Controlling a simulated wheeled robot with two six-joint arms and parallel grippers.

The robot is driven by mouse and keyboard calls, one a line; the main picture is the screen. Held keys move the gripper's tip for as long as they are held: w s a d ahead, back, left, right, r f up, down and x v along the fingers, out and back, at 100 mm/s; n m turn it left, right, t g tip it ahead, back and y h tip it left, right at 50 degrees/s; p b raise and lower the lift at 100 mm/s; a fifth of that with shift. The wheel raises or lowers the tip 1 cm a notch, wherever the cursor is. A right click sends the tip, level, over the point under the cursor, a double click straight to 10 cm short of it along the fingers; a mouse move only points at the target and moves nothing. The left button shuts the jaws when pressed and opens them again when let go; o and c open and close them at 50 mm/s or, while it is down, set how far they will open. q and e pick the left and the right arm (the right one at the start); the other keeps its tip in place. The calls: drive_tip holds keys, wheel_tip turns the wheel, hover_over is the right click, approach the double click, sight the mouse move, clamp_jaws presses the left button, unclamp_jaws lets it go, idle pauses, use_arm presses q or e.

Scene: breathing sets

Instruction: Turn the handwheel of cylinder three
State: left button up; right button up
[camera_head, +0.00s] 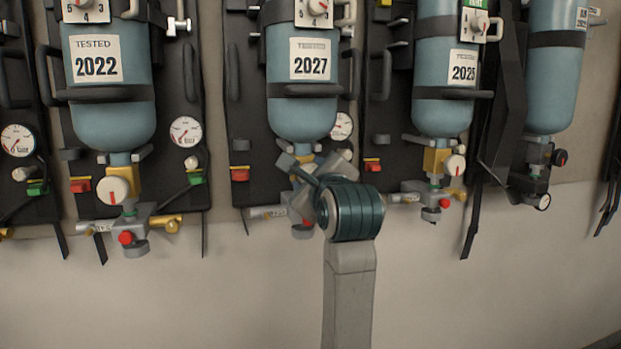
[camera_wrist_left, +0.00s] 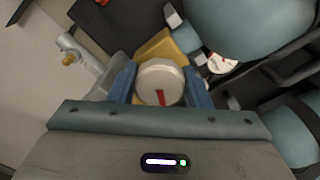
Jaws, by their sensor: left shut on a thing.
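The blue-grey cylinder (camera_head: 302,118) labelled 2027 hangs upside down in the middle of the head view. Its handwheel is hidden there behind my left gripper (camera_head: 303,170). In the left wrist view the handwheel (camera_wrist_left: 160,80) is a white round knob with a red mark pointing toward the bottom of the picture. The two blue fingers of my left gripper (camera_wrist_left: 160,86) are shut on it from both sides. A yellow valve block (camera_wrist_left: 158,46) shows behind it. I cannot read a cylinder number three anywhere. My right gripper is not in view.
Similar cylinders hang beside it: one labelled 2022 (camera_head: 112,105) at left, one labelled 2025 (camera_head: 443,75) at right, and another (camera_head: 553,65) at far right. Their hoses, gauges and valves stick out from black backplates. The pale wall (camera_head: 230,290) below is bare.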

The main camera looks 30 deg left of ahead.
use_arm(q)
drive_tip(key=shift+r, duration=0.1)
drive_tip(key=o, duration=1)
drive_tip(key=shift+w, duration=0.1)
drive_tip(key=b+v, duration=1)
drive_tip(key=b, duration=0.9)
drive_tip(key=shift+s+d, duration=0.25)
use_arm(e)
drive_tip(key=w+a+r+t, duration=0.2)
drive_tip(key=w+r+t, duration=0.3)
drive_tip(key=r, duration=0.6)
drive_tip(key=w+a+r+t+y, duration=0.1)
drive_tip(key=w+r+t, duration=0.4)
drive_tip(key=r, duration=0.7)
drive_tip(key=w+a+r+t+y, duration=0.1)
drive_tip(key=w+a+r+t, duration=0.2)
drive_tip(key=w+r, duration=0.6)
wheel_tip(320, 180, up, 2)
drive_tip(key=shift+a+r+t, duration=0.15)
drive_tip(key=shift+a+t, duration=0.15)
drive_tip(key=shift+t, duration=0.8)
